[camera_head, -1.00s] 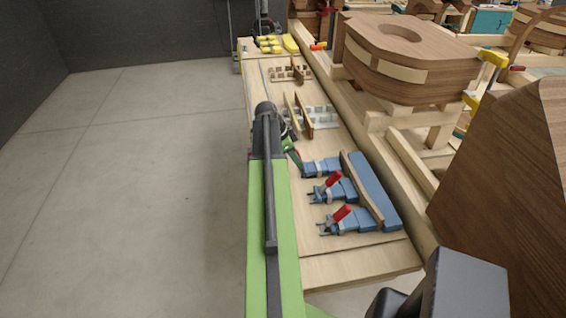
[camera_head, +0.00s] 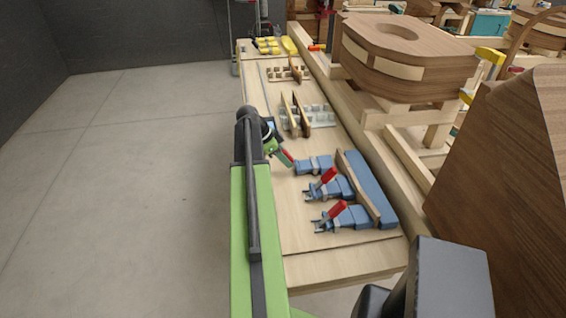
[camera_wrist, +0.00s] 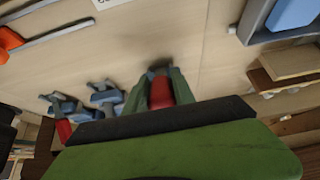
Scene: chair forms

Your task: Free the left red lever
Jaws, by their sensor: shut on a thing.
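Three blue toggle clamps sit in a row on the pale bench, pressed toward a curved wooden strip (camera_head: 357,190) on a blue form (camera_head: 372,190). The farthest clamp (camera_head: 313,165) has its red lever (camera_head: 288,158) leaning out to the left, in my gripper (camera_head: 281,154). In the wrist view the green fingers (camera_wrist: 158,92) are closed around this red lever (camera_wrist: 161,93); its tip is partly hidden. The middle clamp (camera_head: 335,188) and nearest clamp (camera_head: 346,217) have red levers (camera_head: 328,176) (camera_head: 337,209) tilted up to the right, apart from my gripper.
Wooden slats on a pegged jig (camera_head: 296,115) stand farther along the bench. Yellow clamps (camera_head: 268,46) lie at its far end. A large wooden chair form (camera_head: 405,65) stands to the right. The floor on the left is clear.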

